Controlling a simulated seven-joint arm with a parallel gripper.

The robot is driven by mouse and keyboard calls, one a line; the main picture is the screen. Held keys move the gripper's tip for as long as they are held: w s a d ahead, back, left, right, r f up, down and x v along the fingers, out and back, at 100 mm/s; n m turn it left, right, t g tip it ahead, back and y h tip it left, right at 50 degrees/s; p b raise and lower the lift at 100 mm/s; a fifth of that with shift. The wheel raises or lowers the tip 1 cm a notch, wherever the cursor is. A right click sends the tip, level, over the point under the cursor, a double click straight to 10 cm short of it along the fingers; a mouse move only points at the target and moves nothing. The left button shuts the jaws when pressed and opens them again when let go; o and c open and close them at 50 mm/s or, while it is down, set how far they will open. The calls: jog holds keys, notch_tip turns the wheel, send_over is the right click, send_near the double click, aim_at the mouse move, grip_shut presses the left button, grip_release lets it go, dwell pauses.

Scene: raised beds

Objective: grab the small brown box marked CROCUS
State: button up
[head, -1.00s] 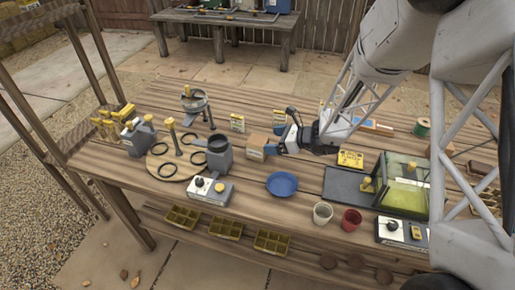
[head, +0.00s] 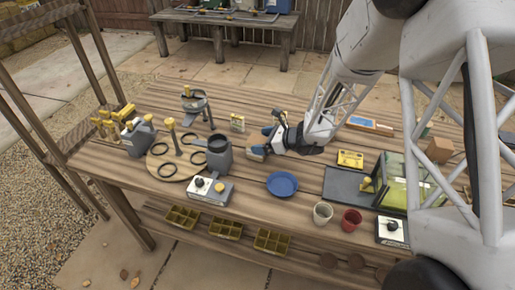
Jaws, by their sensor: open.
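My gripper (head: 262,142) is open, low over the middle of the wooden table, with its blue fingers spread and pointing left. The small brown box that stood at this spot is now mostly or wholly covered by the fingers. I cannot tell whether it stands between them or touches them, and its marking cannot be read.
Left of my gripper stand a grey pot (head: 219,153) and a small yellow-and-white packet (head: 238,122). A blue plate (head: 282,184) lies in front. Two cups stand near the front edge.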

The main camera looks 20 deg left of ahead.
jog(key=shift+x, duration=1.05)
jog(key=shift+c, duration=0.2)
jog(key=c, duration=1)
jog(key=shift+r, duration=0.15)
jog(key=shift+r, duration=1.8)
jog(key=s+d, duration=0.2)
jog(key=s, duration=0.2)
jog(key=s+d, duration=0.3)
jog(key=s, duration=0.2)
jog(key=s+d+r, duration=0.1)
jog(key=s+d, duration=0.2)
jog(key=s, duration=0.1)
jog(key=shift+s, duration=0.4)
